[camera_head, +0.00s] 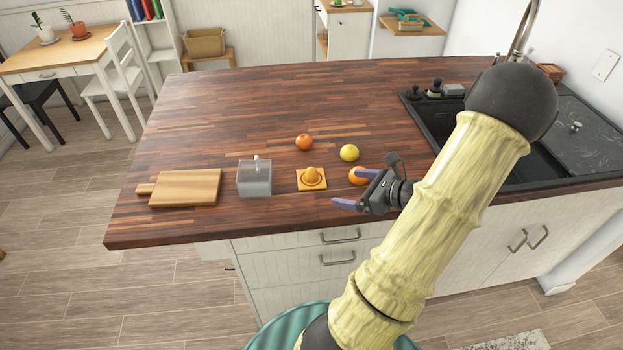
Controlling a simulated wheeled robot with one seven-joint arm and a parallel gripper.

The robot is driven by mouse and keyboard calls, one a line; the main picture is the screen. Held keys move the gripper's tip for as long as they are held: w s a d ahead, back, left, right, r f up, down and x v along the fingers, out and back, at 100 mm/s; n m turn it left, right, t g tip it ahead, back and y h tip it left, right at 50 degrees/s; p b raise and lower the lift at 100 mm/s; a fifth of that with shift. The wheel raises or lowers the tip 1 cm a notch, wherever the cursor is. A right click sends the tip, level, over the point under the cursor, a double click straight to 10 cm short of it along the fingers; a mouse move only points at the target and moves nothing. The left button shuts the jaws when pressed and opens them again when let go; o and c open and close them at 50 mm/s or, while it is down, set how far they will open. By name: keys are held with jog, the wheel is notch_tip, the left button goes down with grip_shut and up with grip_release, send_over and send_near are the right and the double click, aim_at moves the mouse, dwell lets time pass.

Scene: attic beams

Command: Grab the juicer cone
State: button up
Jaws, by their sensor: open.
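The juicer cone (312,176) is a small orange dome standing on a square orange-yellow base on the wooden counter, near its front edge. My gripper (354,189) is to the right of the juicer, with its purple fingers pointing left. It is open, with nothing seen between the fingers, and appears apart from the juicer. The gripper partly covers an orange (357,175) behind it. Its exact height above the counter is hard to tell.
A clear box (254,179) stands just left of the juicer, with a cutting board (186,187) further left. A yellow fruit (349,152) and another orange (304,142) lie behind. The sink (440,118) is at the right. The counter's back left is clear.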

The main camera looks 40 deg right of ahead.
aim_at(316, 176)
jog(key=shift+s+d+m+t+h, duration=0.4)
jog(key=shift+d+m+t+h, duration=0.15)
jog(key=shift+d, duration=0.3)
jog(key=p+x, duration=0.1)
jog(key=x, duration=1.1)
jog(key=shift+w+a+f, duration=0.1)
jog(key=shift+a+f, duration=0.05)
jog(key=shift+p+x, duration=1.1)
jog(key=shift+x, duration=1.5)
